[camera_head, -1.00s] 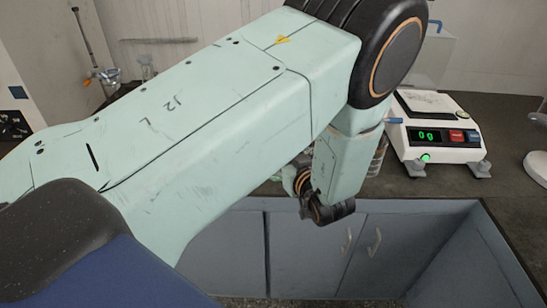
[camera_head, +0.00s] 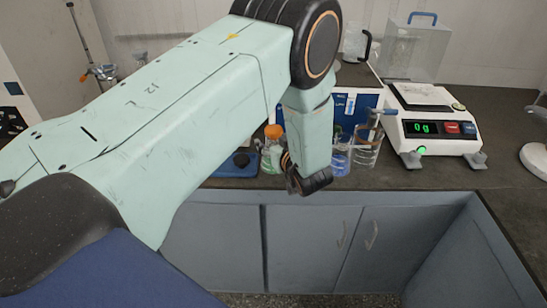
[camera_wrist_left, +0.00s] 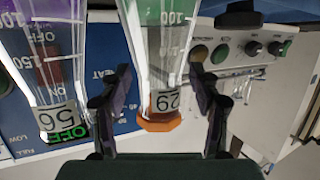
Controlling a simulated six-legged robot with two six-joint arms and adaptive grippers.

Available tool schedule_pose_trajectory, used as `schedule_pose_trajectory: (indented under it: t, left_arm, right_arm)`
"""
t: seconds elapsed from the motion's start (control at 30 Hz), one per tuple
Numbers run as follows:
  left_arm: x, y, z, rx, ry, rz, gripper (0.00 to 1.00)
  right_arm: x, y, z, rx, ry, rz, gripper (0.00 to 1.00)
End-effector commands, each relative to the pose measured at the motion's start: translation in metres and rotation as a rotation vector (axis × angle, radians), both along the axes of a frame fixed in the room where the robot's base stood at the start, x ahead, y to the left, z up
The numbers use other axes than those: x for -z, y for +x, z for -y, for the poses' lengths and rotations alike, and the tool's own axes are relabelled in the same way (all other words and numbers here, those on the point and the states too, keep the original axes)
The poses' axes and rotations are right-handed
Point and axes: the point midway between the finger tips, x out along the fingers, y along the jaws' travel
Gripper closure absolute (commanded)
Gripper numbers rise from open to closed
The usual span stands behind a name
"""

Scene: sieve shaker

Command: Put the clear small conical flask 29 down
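The clear flask 29 (camera_wrist_left: 168,72) shows in the left wrist view, with a label "29", graduation marks and an orange piece at its lower end. It lies between the two fingers of my left gripper (camera_wrist_left: 162,92). The fingers are spread, with a visible gap beside the labelled narrow part; they do not look closed on it. In the head view my left gripper (camera_head: 308,182) is low at the counter's front edge, its fingers mostly hidden by my own arm. I cannot pick out flask 29 there for sure. My right gripper is not in view.
A vessel labelled "56" (camera_wrist_left: 58,80) stands close by on the left. In the head view are an orange-capped bottle (camera_head: 272,134), a glass vessel with blue content (camera_head: 341,158), a balance (camera_head: 430,125) and a blue-panelled device (camera_head: 351,104). Cabinets (camera_head: 310,245) are below.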

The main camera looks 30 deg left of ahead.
Motion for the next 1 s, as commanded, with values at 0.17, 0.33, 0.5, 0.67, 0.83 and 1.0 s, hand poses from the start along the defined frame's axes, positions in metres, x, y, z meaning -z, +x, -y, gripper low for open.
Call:
schedule_pose_trajectory:
  t: [0.17, 0.33, 0.5, 0.67, 0.83, 1.0]
  left_arm:
    - [0.0001, -0.0001, 0.0002, 0.000, 0.000, 0.000, 0.53]
    - [0.0002, -0.0002, 0.0004, 0.000, 0.001, -0.001, 0.67]
    - [-0.0001, -0.0001, 0.0005, 0.000, 0.000, 0.000, 0.82]
    - [0.0000, -0.0002, 0.0006, 0.000, 0.000, 0.000, 0.95]
    - [0.0000, -0.0002, 0.0006, 0.000, 0.000, 0.000, 1.00]
    - [-0.0005, 0.0001, 0.0005, 0.001, 0.001, 0.001, 1.00]
  right_arm:
    - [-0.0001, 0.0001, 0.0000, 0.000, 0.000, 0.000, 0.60]
    - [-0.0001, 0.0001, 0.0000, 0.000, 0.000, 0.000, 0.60]
    - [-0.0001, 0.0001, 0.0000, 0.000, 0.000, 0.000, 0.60]
    - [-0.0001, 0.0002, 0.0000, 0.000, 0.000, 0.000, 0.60]
    - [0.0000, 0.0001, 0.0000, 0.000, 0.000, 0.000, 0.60]
    - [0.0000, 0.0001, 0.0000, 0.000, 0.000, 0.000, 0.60]
